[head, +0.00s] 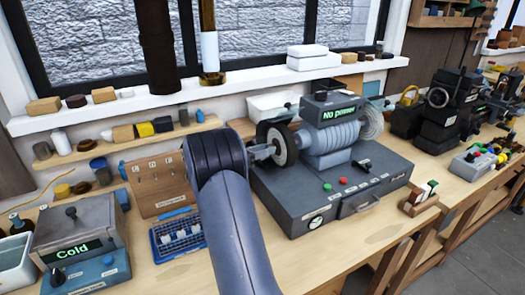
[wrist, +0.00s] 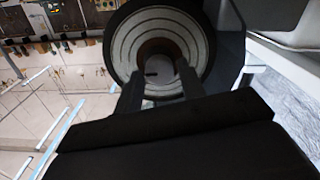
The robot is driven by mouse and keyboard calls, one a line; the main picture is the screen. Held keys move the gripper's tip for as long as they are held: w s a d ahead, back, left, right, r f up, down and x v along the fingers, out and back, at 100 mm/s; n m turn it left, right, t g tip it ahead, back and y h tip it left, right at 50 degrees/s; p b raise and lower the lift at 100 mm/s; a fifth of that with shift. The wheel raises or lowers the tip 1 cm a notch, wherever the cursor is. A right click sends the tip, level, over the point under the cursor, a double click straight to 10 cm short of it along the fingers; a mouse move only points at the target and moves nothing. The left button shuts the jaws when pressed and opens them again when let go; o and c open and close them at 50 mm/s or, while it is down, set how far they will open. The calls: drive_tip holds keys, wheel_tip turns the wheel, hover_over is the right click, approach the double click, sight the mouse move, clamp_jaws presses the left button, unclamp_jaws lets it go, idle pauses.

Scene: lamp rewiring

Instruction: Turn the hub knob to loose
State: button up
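The round wheel (head: 277,144) with its hub sits on the left end of the grey bench machine (head: 335,185). In the wrist view the ringed wheel face (wrist: 122,48) fills the upper middle, with a brown ring and a pale opening at its hub (wrist: 160,48). My gripper (wrist: 160,85) faces the hub, its two dark fingers apart on either side of the centre line. In the head view my gripper (head: 262,151) is at the wheel's left side, partly hidden by my arm. I cannot make out the knob clearly or tell whether the fingers touch it.
The machine carries a lit display (head: 339,114) beginning with "No", and a drawer handle (head: 361,204). A grey box (head: 75,250) reads "Cold".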

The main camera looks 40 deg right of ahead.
drive_tip(key=c, duration=0.7)
drive_tip(key=shift+o, duration=0.2)
drive_tip(key=shift+f+b, duration=0.1)
drive_tip(key=shift+b, duration=0.3)
drive_tip(key=shift+n+b, duration=0.55)
drive_tip(key=shift+n, duration=11.45)
drive_tip(key=shift+f, duration=0.1)
